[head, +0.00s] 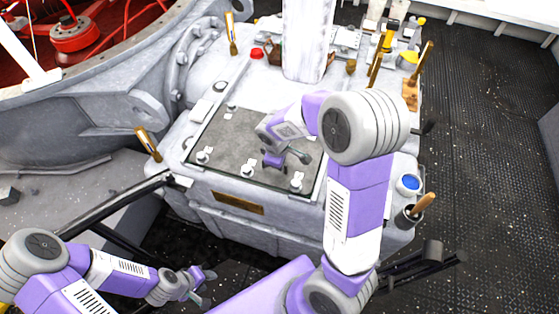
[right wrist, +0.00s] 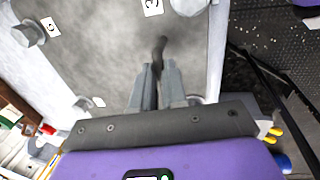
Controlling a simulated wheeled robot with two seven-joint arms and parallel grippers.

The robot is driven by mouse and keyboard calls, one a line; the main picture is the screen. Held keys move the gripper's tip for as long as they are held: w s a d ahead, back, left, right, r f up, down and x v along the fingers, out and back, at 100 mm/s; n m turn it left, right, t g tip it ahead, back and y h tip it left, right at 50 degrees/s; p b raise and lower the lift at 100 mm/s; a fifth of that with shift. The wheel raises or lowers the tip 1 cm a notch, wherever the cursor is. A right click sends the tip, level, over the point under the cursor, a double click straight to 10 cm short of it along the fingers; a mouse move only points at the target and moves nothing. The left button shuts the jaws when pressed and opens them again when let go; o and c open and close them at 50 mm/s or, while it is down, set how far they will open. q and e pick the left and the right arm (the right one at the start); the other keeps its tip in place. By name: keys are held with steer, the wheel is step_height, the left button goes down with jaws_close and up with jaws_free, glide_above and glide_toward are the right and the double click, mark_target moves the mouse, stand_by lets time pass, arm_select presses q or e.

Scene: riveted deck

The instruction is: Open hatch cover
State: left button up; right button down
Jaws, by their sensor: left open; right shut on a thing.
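The hatch cover (head: 225,138) is a dark grey plate on top of the pale metal housing, with bolts and small white labels along its edges. It looks flat and closed. In the right wrist view the cover (right wrist: 95,50) fills much of the upper left. My right gripper (head: 286,158) is over the cover. In the right wrist view the right gripper (right wrist: 157,88) is shut on a dark handle (right wrist: 160,48); in the head view the handle is mostly hidden by the gripper. My left gripper (head: 206,284) is open and empty, low in front of the housing.
Brass-coloured upright fittings (head: 147,144) stand around the housing (head: 190,190). A white column (head: 308,40) rises behind the cover. A cup with a wooden handle (head: 422,204) and a blue-topped pot (head: 409,184) are at the right. Dark textured floor (head: 485,190) is open beyond.

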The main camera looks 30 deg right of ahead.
steer(key=w+d, duration=0.1)
steer(key=w+d+p, duration=0.1)
steer(key=d, duration=0.1)
steer(key=shift+w+d+r+p, duration=0.15)
steer(key=shift+w+p, duration=0.15)
steer(key=shift+w, duration=0.1)
steer(key=shift+w+d, duration=0.25)
steer(key=c, duration=1.2)
jaws_free()
steer(key=shift+o, duration=0.2)
steer(key=shift+s+a, duration=0.1)
